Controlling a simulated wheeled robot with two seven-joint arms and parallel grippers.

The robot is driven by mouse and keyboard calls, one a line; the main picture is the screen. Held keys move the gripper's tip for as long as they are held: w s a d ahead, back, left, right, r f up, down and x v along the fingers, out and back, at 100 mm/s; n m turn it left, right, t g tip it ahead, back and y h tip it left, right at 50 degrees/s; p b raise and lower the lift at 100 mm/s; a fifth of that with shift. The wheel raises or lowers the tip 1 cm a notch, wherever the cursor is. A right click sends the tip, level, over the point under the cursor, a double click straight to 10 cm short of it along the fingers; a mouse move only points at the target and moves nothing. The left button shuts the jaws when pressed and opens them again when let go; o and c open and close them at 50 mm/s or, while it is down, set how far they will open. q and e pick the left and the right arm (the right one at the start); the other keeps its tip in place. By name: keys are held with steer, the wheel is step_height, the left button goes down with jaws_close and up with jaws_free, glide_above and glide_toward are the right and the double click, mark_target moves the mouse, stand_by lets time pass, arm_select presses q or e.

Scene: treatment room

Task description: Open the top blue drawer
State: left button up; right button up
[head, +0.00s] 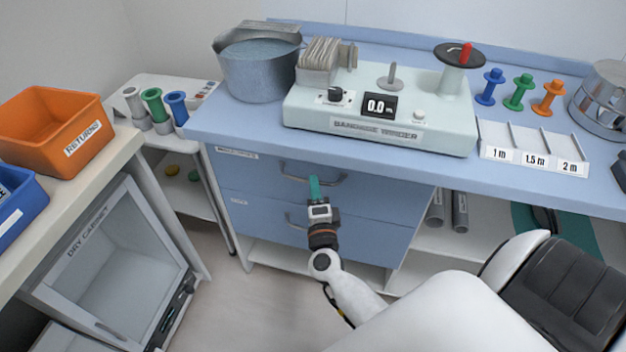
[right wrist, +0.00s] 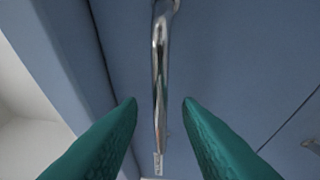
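The top blue drawer (head: 250,174) is under the counter, and its front looks flush with the cabinet. Its metal bar handle (head: 290,172) runs across the front, partly hidden behind my right gripper (head: 315,188). In the right wrist view the handle (right wrist: 160,75) runs between the two green fingers of my right gripper (right wrist: 160,104). The fingers are apart, one on each side of the bar, with a gap on both sides. I cannot tell how deep the bar sits between them. My left gripper is not in view.
A lower blue drawer (head: 262,220) with its own handle is just below. On the counter (head: 225,125) above stand a bandage winder (head: 375,140) and a metal pot (head: 260,75). A dry cabinet (head: 110,265) is at the left. Floor shows between it and the drawers.

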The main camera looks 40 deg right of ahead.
steer(key=shift+x, duration=1.3)
jaws_close()
